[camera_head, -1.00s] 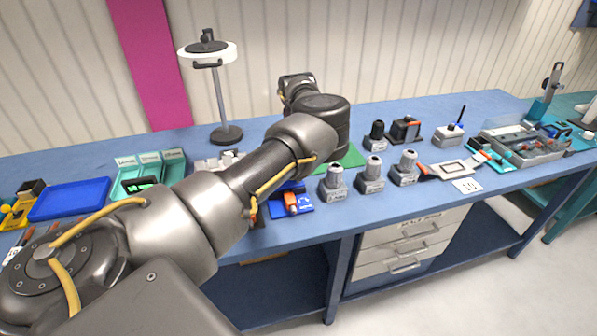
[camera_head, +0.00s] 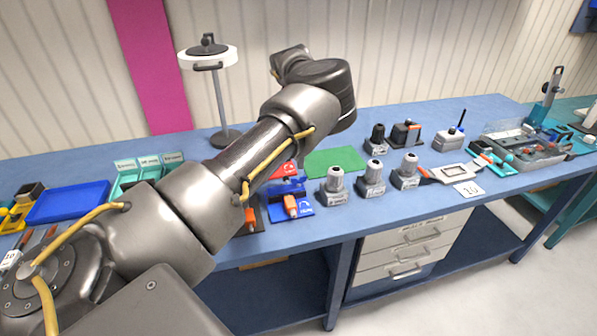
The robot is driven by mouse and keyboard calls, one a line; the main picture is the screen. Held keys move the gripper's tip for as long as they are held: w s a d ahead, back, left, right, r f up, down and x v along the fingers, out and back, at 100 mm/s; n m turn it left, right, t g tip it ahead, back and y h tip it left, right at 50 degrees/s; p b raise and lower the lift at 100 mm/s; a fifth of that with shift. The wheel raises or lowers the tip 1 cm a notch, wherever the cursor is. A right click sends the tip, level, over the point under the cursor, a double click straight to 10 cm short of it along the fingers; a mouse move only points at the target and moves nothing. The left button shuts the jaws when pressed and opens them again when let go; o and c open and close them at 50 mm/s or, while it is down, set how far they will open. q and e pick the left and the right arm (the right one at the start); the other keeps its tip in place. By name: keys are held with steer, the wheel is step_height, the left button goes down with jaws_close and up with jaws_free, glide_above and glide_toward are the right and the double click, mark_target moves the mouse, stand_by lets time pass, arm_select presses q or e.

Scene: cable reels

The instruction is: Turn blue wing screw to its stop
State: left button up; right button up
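A small blue fixture (camera_head: 279,212) with white markings and an upright orange part (camera_head: 290,206) sits near the front edge of the bench. It looks like the blue wing screw's place, but the screw itself is too small to tell. A red fixture (camera_head: 285,169) is just behind it, partly covered by my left arm. My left arm crosses from lower left, and its far wrist section (camera_head: 290,62) is raised above the bench. The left gripper's fingers are hidden behind the arm, so its opening cannot be seen. My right gripper is not in view.
A dark fixture with an orange part (camera_head: 251,215) stands left of the blue one. A green mat (camera_head: 335,161) lies behind several grey knobbed units (camera_head: 373,180). A lamp (camera_head: 221,90), a blue tray (camera_head: 68,203) and teal bins (camera_head: 127,177) stand further left.

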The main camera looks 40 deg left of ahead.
arm_select(q)
step_height(320, 180, up, 4)
steer(key=shift+f, duration=0.1)
stand_by(0.6)
